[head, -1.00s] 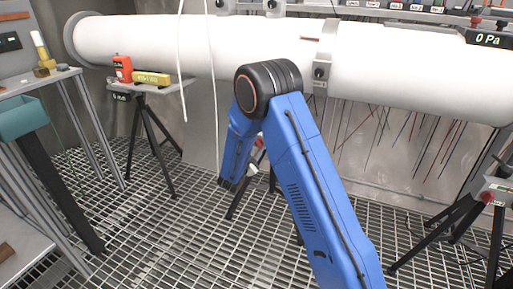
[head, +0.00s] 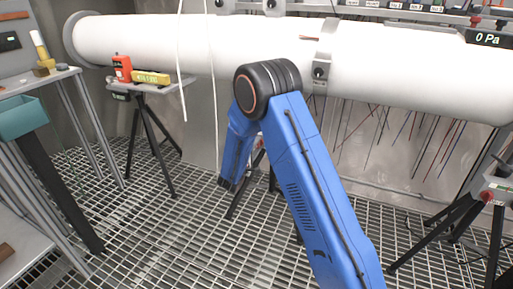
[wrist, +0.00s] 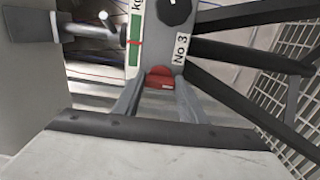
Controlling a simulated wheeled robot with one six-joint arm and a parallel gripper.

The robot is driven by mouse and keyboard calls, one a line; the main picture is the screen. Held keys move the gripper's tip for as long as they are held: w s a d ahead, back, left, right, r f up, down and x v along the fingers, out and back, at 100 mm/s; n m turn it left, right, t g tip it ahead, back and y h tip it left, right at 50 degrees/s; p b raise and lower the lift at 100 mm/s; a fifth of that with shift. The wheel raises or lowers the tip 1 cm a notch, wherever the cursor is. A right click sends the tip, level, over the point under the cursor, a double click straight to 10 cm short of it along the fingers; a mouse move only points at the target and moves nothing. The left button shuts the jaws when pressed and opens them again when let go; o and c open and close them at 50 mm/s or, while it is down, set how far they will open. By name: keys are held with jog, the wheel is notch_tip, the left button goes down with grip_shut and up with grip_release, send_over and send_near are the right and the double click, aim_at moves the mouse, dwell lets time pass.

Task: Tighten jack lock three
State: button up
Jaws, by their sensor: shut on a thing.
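The jack lock is a red knob (wrist: 160,77) on a grey jack post, in the middle of the wrist view. A white label reading "No 3" (wrist: 181,50) is just right of and above it. My gripper (wrist: 160,88) has its two grey fingers on either side of the red knob and is shut on it. The fingers hide part of the knob's sides. In the head view my blue arm reaches down in front of a middle jack, and hides my gripper and most of that jack.
A large white pipe (head: 400,75) runs across the back. A right jack (head: 497,190) has a red knob. Black tripod legs (wrist: 250,55) are close right of the gripper. Grating floor (head: 190,235) is open in front.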

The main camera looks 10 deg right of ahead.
jog(key=shift+s+f, duration=0.1)
dwell(0.3)
jog(key=o, duration=1.1)
jog(key=shift+c, duration=0.2)
jog(key=shift+a, duration=0.1)
jog(key=v, duration=1.7)
jog(key=shift+s, duration=0.15)
